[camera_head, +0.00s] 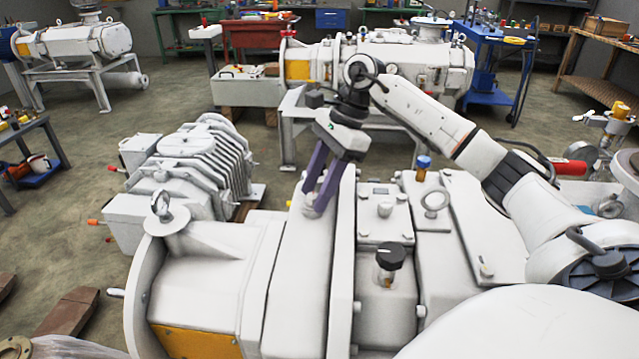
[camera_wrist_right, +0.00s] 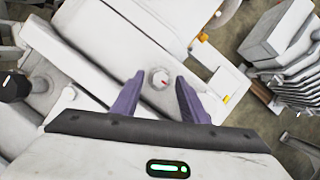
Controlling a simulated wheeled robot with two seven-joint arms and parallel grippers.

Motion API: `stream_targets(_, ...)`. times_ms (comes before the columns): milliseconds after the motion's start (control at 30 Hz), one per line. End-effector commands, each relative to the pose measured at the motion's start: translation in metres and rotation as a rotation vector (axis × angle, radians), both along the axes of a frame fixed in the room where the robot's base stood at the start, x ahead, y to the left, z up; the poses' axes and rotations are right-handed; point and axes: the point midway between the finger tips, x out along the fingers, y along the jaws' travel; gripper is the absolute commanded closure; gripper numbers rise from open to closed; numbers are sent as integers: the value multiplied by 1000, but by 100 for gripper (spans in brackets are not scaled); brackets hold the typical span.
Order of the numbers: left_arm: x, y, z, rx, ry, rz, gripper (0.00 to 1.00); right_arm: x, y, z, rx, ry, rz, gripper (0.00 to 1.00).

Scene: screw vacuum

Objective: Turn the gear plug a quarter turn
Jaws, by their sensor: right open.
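In the right wrist view, the open fingers (camera_wrist_right: 159,84) lie to either side of the plug with gaps between. Whether the fingertips are level with the plug is hard to tell. In the head view the fingers mostly hide the plug. My left gripper is not in view.
A lifting eye (camera_head: 162,205) stands left. A ribbed grey unit (camera_head: 190,170) sits behind left. Open floor lies at the far left.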

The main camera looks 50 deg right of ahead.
Motion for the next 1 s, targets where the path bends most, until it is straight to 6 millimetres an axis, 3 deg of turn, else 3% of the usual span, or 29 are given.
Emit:
stream_targets(67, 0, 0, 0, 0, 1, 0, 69, 0, 0, 0, 0, 0, 0, 60)
stream_targets(300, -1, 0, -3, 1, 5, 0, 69, 0, 0, 0, 0, 0, 0, 100)
stream_targets(567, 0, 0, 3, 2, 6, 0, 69, 0, 0, 2, 1, 1, 46, 100)
stream_targets(1000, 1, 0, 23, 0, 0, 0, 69, 0, 0, 2, 2, 4, 295, 100)
